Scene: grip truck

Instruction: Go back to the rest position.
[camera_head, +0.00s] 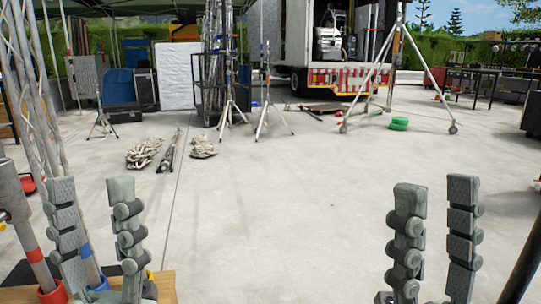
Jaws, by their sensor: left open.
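My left gripper (91,188) is at the lower left of the head view, fingers upright and apart, with nothing between the fingertips. Its lower part stands in front of a wooden surface and poles with red and blue bands. My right gripper (436,192) is at the lower right, fingers upright and apart, with only bare floor showing between them. Neither gripper touches an object that I can see. The bases of both grippers are cut off by the bottom edge.
A wooden surface (166,285) and a banded pole (32,255) are close at the lower left. Rope bundles (144,153), tripods (230,110), a wheeled stand (430,72), a green coil (398,123) and a truck (345,78) stand farther back. The middle floor (270,220) is clear.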

